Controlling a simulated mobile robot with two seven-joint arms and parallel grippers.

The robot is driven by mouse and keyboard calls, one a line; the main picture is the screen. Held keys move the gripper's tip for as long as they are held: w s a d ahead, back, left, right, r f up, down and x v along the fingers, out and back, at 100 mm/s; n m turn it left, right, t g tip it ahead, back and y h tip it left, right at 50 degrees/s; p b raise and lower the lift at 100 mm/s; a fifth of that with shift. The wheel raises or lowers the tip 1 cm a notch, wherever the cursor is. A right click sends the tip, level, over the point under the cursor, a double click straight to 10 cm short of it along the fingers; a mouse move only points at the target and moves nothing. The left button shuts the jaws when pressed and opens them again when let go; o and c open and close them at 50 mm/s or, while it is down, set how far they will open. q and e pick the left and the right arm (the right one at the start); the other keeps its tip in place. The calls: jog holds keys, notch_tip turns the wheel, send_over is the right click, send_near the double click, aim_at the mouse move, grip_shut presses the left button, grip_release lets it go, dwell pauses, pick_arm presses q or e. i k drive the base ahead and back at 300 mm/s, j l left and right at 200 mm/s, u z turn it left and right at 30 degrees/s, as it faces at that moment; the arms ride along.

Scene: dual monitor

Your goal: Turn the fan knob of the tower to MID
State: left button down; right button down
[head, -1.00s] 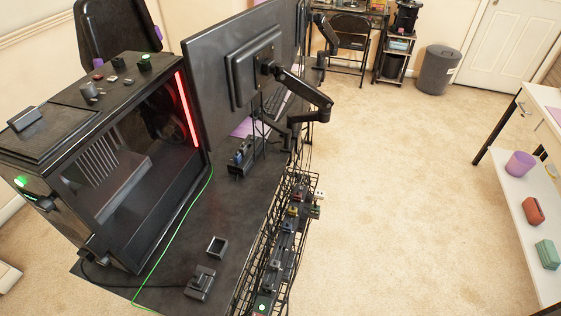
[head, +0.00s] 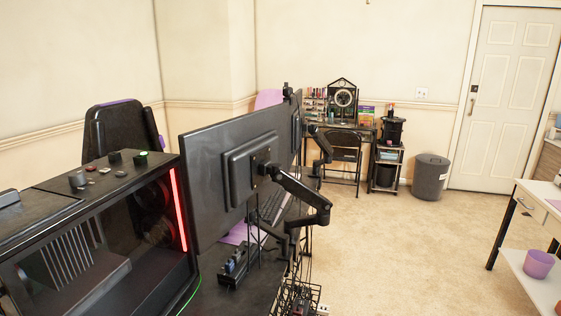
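The black computer tower (head: 110,260) stands at the left on the dark desk, with a glass side and a red light strip along its right edge. Neither of my grippers is in view.
Two monitors (head: 228,170) on black arms (head: 305,198) stand right of the tower. An office chair (head: 122,140) is behind it. The carpet (head: 400,250) to the right is open, up to a white table (head: 535,205). A grey bin (head: 430,178) stands near the door (head: 512,100).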

aim_at(77, 178)
jog(key=u, duration=1.3)
jog(key=l, duration=0.2)
